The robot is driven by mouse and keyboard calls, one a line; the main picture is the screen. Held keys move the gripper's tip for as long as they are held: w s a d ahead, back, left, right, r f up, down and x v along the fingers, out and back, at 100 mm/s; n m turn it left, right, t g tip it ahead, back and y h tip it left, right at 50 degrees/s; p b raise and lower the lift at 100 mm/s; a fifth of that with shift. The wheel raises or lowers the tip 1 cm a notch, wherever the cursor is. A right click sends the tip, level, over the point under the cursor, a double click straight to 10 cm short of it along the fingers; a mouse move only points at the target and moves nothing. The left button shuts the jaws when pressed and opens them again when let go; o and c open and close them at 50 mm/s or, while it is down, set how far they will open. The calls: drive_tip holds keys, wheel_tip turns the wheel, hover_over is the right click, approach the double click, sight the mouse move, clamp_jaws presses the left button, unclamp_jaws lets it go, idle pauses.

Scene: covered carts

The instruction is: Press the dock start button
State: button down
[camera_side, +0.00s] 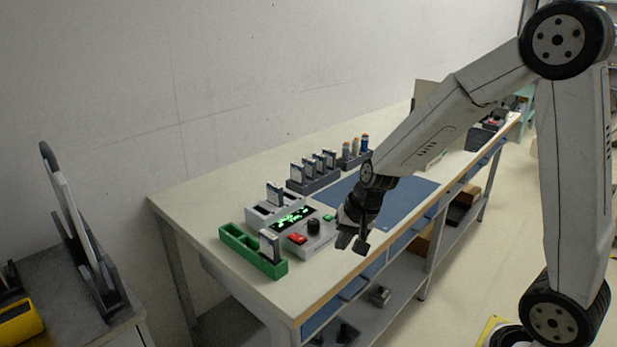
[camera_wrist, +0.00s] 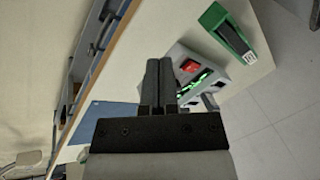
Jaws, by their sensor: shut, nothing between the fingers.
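The dock (camera_side: 313,247) is a grey box on the bench near its left end, with a lit green display (camera_side: 292,218), a black knob (camera_side: 314,226), a red button (camera_side: 297,238) and a small green button (camera_side: 328,217). I cannot read which one is labelled start. My gripper (camera_side: 352,244) is shut and empty, pointing down, above and to the right of the dock, apart from it. In the wrist view the shut fingers (camera_wrist: 159,68) hide part of the dock; the red button (camera_wrist: 190,65) and display (camera_wrist: 204,80) show beside them.
A green tray (camera_side: 235,245) holding a card stands left of the dock. Behind are a grey slotted block with a card (camera_side: 275,194), a dark rack of cards (camera_side: 312,184) and several upright cylinders (camera_side: 355,146).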

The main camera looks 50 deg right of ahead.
drive_tip(key=w+d+r+m+t, duration=0.1)
drive_tip(key=w+d+m+t, duration=0.1)
drive_tip(key=w+d+m, duration=0.6)
drive_tip(key=r+m+t, duration=0.2)
drive_tip(key=m+t, duration=0.1)
drive_tip(key=m, duration=0.5)
hover_over(331, 217)
drive_tip(key=shift+f+y, duration=0.1)
drive_tip(key=shift+y, duration=0.2)
drive_tip(key=shift+f, duration=0.1)
drive_tip(key=shift+f, duration=4.3)
drive_tip(key=shift+f, duration=0.85)
drive_tip(key=shift+r, duration=0.8)
drive_tip(key=shift+r, duration=0.2)
